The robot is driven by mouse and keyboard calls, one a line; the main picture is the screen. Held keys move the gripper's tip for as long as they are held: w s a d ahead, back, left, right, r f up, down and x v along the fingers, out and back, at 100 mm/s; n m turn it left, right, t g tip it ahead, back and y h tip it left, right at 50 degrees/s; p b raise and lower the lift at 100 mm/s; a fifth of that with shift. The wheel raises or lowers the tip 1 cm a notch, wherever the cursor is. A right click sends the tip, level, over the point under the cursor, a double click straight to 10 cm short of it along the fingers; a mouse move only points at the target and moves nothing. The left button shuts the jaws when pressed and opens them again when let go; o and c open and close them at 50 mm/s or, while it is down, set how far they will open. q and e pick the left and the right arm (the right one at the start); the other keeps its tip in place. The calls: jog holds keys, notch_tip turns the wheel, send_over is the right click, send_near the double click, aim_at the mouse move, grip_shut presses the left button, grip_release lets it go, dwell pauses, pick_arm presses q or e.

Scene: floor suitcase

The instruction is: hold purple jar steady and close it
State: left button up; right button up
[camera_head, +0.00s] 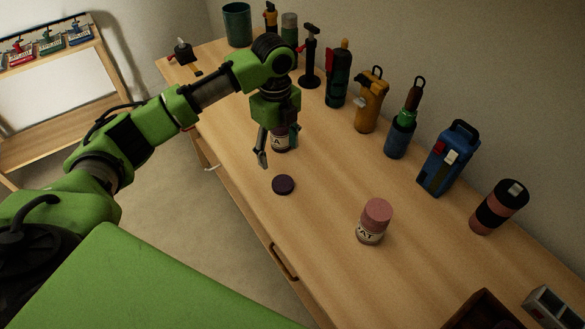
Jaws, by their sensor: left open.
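The purple jar (281,143) stands upright on the wooden table, its pale label partly showing. My left gripper (277,153) is open and points down over it, with one finger on each side of the jar. I cannot tell whether the fingers touch it. The jar's top is hidden by the gripper. A dark purple round lid (283,185) lies flat on the table, just in front of the jar and apart from it. My right gripper is not in view.
A pink jar (371,226) with its lid on stands to the right. Several bottles and tools line the wall, including a blue canister (447,158) and a yellow one (371,101). A dark box (487,312) is at the lower right. The table (325,205) is clear around the lid.

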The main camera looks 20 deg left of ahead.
pick_arm(q)
send_over(282, 182)
jog(key=f, duration=0.7)
jog(key=shift+s+a+p, duration=0.15)
jog(key=shift+s+p, duration=0.2)
jog(key=shift+s, duration=0.05)
jog(key=shift+f, duration=0.55)
jog(key=shift+w+d+f+p, duration=0.1)
jog(key=shift+f+p, duration=0.1)
jog(key=shift+f, duration=0.65)
jog(key=shift+w+d+f+p, duration=0.1)
jog(key=shift+w+f+p, duration=0.1)
jog(key=shift+f, duration=0.7)
jog(key=shift+w+f+p, duration=0.1)
jog(key=shift+f+p, duration=0.1)
jog(key=shift+f, duration=0.65)
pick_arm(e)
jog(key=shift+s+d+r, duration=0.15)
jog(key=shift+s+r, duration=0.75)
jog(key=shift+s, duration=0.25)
pick_arm(q)
jog(key=shift+c, duration=0.3)
jog(key=c, duration=0.8)
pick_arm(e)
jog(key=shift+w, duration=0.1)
